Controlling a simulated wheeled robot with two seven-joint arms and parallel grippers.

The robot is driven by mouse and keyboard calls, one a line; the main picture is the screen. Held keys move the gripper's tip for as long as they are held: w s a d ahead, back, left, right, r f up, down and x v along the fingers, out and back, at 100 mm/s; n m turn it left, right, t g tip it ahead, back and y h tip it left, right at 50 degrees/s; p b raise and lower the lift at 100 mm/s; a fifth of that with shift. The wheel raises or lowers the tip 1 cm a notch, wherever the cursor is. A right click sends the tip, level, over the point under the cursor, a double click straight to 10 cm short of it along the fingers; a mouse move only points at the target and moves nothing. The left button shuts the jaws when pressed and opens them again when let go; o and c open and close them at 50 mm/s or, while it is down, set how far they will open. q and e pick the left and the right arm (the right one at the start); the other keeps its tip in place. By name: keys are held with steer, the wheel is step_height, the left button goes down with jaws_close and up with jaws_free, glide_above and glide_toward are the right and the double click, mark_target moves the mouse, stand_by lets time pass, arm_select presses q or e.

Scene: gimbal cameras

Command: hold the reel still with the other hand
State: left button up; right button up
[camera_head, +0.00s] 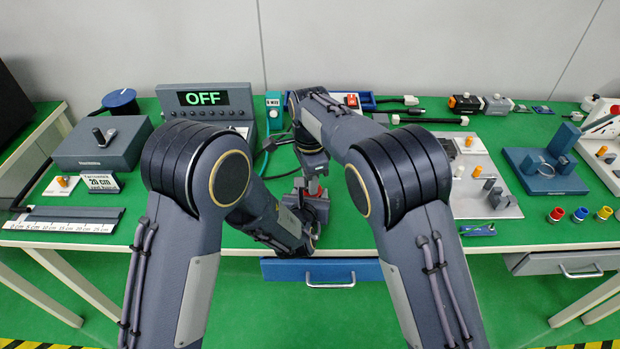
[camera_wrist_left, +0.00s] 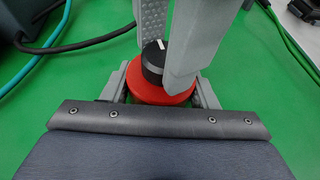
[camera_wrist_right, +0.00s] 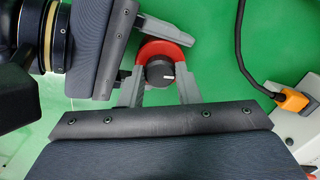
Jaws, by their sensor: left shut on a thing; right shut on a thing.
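A red round reel (camera_wrist_left: 166,93) with a black knob (camera_wrist_left: 153,62) on top, marked by a white line, sits on the green surface. It also shows in the right wrist view, as the red reel (camera_wrist_right: 170,48) and the black knob (camera_wrist_right: 159,72). My left gripper (camera_wrist_left: 160,88) is shut on the reel, one finger at each side of its red rim. My right gripper (camera_wrist_right: 160,78) is shut on the black knob above it. In the head view my right gripper (camera_head: 313,180) points down toward my left gripper (camera_head: 305,205), and the arms mostly hide the reel.
A grey box with a green OFF display (camera_head: 202,98) stands at the back left. Teal and black cables (camera_wrist_left: 75,45) run near the hands. A grey plate (camera_head: 482,170) with small parts lies to the right. A blue drawer (camera_head: 290,271) is below the table's front edge.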

steer(key=o, duration=1)
step_height(320, 180, up, 12)
